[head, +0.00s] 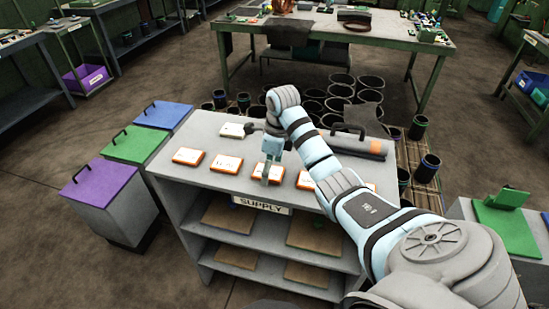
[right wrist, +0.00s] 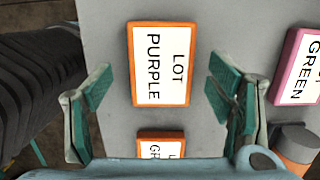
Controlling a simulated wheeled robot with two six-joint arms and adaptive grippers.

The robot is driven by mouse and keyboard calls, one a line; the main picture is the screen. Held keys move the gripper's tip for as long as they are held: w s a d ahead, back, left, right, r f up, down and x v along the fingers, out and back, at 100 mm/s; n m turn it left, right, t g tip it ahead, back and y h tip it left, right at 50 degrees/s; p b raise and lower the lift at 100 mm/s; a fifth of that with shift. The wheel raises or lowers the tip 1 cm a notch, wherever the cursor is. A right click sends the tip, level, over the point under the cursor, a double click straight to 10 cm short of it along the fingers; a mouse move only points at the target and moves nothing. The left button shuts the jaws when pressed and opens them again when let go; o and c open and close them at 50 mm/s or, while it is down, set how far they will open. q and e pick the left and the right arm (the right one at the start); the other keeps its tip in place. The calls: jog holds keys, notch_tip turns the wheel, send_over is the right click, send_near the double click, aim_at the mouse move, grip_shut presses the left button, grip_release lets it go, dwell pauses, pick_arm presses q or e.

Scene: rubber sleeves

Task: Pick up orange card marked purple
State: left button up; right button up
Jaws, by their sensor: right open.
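An orange-edged card with a white face reading "LOT PURPLE" (right wrist: 159,64) lies flat on the grey top. In the right wrist view it sits between and ahead of my right gripper's fingers (right wrist: 160,100). The fingers are wide apart and empty, with no visible contact. In the head view my right gripper (head: 268,168) points down over the row of orange cards and partly covers one of them. The card lettering is too small to read there. My left gripper is not in view.
Another orange card (right wrist: 161,145), partly hidden, and a pink-edged card reading "GREEN" (right wrist: 298,68) lie nearby. The supply shelf (head: 180,128) also bears a dark-handled tool (head: 350,143). Purple (head: 98,183), green (head: 135,145) and blue (head: 163,115) lidded bins stand at its left.

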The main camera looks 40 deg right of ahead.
jog(key=shift+w+f, duration=0.2)
jog(key=shift+f, duration=0.15)
jog(key=shift+c, duration=0.4)
jog(key=c, duration=1.2)
